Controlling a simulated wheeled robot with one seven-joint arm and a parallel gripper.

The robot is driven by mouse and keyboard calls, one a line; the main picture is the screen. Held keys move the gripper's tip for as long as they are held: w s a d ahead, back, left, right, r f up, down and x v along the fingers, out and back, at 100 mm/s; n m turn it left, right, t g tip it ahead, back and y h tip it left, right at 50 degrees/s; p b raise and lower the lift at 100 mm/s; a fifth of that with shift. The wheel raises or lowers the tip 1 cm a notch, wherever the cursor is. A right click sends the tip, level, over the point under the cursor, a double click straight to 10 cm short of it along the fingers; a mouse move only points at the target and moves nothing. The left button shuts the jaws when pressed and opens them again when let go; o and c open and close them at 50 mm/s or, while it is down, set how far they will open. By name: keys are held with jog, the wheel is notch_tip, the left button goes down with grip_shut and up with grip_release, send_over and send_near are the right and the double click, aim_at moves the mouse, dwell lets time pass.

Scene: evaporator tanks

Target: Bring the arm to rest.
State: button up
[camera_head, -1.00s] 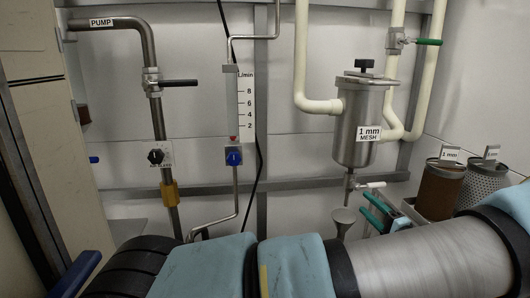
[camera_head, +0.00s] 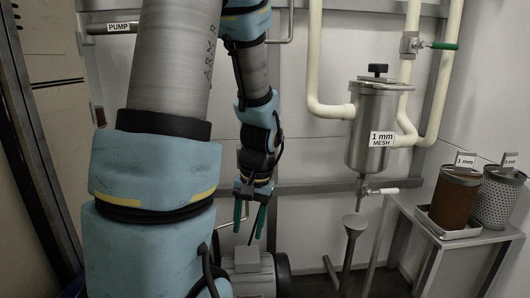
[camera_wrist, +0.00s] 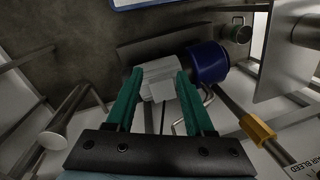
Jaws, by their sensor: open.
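My arm fills the left and middle of the head view, with its forearm hanging down and my gripper (camera_head: 249,222) pointing at the floor. The gripper's two green fingers are apart with nothing between them. In the wrist view my gripper (camera_wrist: 159,82) also shows open and empty. A grey motor-like pump body (camera_head: 248,268) stands beneath the fingers; it also shows beyond them in the wrist view, with a blue end (camera_wrist: 207,62). I cannot tell how far the fingertips are from it.
A steel strainer (camera_head: 371,130) labelled 1 mm mesh hangs on white pipes, with a funnel (camera_head: 353,228) below. The arm hides the flow gauge.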

notch_tip(320, 180, up, 34)
jog(key=s+a+n+t+h+p, duration=0.1)
jog(key=s+a+p, duration=0.1)
jog(key=p, duration=2.8)
jog(key=shift+a+f+n+t+h, duration=0.15)
jog(key=shift+a+n+t+h, duration=0.15)
jog(key=shift+a+h, duration=0.1)
